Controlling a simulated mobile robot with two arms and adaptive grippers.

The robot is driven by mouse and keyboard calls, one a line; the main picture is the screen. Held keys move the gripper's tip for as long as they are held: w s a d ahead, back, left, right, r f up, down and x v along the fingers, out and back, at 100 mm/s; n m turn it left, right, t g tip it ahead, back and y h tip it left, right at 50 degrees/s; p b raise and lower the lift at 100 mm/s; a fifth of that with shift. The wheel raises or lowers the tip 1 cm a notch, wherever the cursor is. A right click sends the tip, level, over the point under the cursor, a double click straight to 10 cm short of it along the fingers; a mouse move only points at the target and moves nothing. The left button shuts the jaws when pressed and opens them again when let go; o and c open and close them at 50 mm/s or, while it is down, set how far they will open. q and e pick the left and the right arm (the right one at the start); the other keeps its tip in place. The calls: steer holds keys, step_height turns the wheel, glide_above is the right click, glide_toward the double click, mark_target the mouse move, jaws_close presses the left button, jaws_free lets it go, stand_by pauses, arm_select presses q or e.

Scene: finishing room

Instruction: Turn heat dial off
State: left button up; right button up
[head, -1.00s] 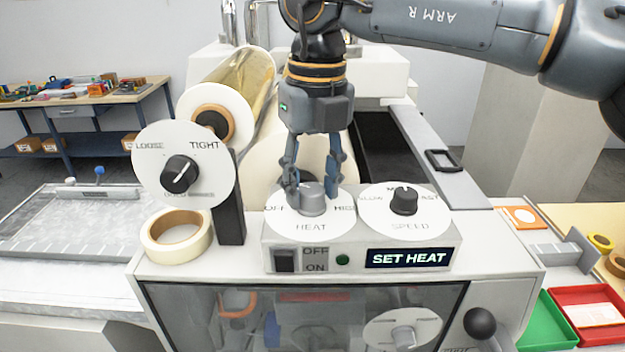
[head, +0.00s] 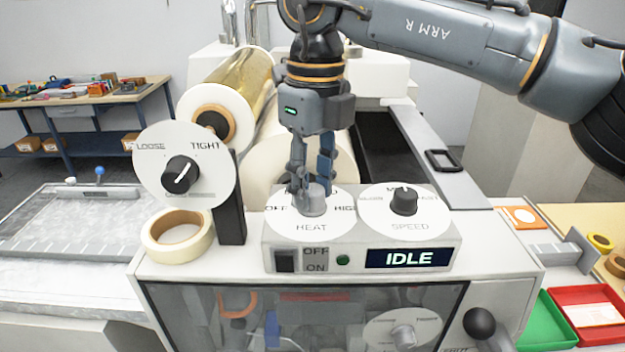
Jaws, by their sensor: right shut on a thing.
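The heat dial is a grey knob (head: 313,203) on a white round plate (head: 318,228) marked OFF, HIGH and HEAT, on top of the control box. My right gripper (head: 312,192) comes down from above and is shut on the heat knob. Its fingers hide part of the plate's upper markings, so I cannot tell exactly where the knob points. The display (head: 408,258) on the box front reads IDLE. My left gripper is not in view.
A black speed knob (head: 404,201) stands just right of the heat dial. A LOOSE/TIGHT dial (head: 182,174) and a tape roll (head: 178,238) are at left. A rocker switch (head: 285,260) and green light (head: 343,259) are on the box front.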

mark_target(314, 187)
steer(key=shift+n, duration=0.7)
steer(key=o, duration=1.2)
steer(key=shift+c, duration=0.2)
step_height(314, 187, up, 12)
steer(key=shift+w+d, duration=0.15)
steer(key=shift+w, duration=0.05)
steer(key=shift+f, duration=0.1)
